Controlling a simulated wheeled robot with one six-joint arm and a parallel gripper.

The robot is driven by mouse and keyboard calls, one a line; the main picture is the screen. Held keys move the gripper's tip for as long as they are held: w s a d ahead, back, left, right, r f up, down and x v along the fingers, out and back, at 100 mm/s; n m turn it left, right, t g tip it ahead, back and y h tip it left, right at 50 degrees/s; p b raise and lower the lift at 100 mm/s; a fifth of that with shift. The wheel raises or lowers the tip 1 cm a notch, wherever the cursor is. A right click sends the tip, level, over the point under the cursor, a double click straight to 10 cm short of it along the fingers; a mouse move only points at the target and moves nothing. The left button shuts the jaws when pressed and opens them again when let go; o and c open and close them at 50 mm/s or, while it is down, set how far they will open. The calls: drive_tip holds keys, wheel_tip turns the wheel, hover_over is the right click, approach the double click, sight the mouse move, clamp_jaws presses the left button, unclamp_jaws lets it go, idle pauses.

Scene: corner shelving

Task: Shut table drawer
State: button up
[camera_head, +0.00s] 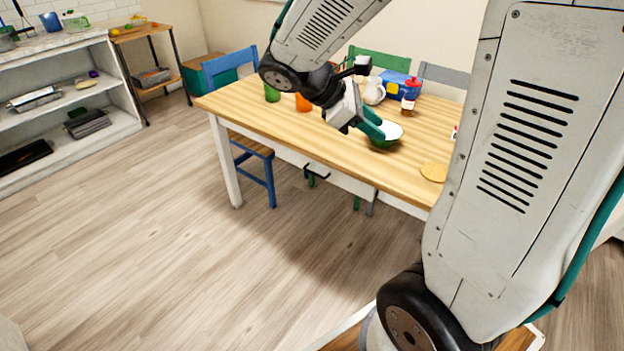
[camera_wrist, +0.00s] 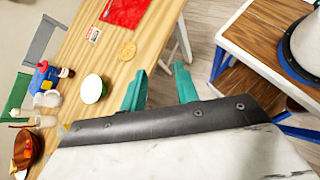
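The wooden table (camera_head: 270,120) has a white front below its top, with a dark handle (camera_head: 317,172) on what looks like the drawer front (camera_head: 345,182). How far the drawer stands out is hard to tell from here; the wrist view does not show it. My gripper (camera_head: 378,126) is above the tabletop in the head view, to the upper right of the handle and beside a green and white bowl (camera_head: 388,134). In the wrist view, the two teal fingertips of my gripper (camera_wrist: 161,80) are apart with nothing between them.
A blue chair (camera_head: 262,165) stands at the table's left end. A blue box (camera_head: 392,83), a jar (camera_head: 410,95), a white jug (camera_head: 374,90) and cups stand on the table. A round yellow piece (camera_head: 434,172) lies near its front edge. The floor (camera_head: 180,230) in front is clear.

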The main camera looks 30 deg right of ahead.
drive_tip(key=w+d+f+n+t+h, duration=0.3)
drive_tip(key=w+f+n+h, duration=0.2)
drive_tip(key=w+f+n, duration=0.4)
drive_tip(key=w+d+f+n+t+h, duration=0.25)
drive_tip(key=w+f+n+h, duration=0.3)
drive_tip(key=w+n, duration=0.4)
drive_tip(key=w+a+f+n+t+y, duration=0.2)
drive_tip(key=w+f+n+t, duration=0.15)
drive_tip(key=f+n, duration=0.4)
drive_tip(key=w+a+f+n+t+y, duration=0.15)
drive_tip(key=f+n+t, duration=0.3)
drive_tip(key=f, duration=0.55)
drive_tip(key=w+a+f+n+t+y, duration=0.1)
drive_tip(key=w+f+n+t, duration=0.3)
drive_tip(key=f, duration=0.5)
drive_tip(key=f+x, duration=0.1)
drive_tip(key=x, duration=0.5)
drive_tip(key=shift+d+r+n+t, duration=0.35)
drive_tip(key=shift+d, duration=0.1)
clamp_jaws()
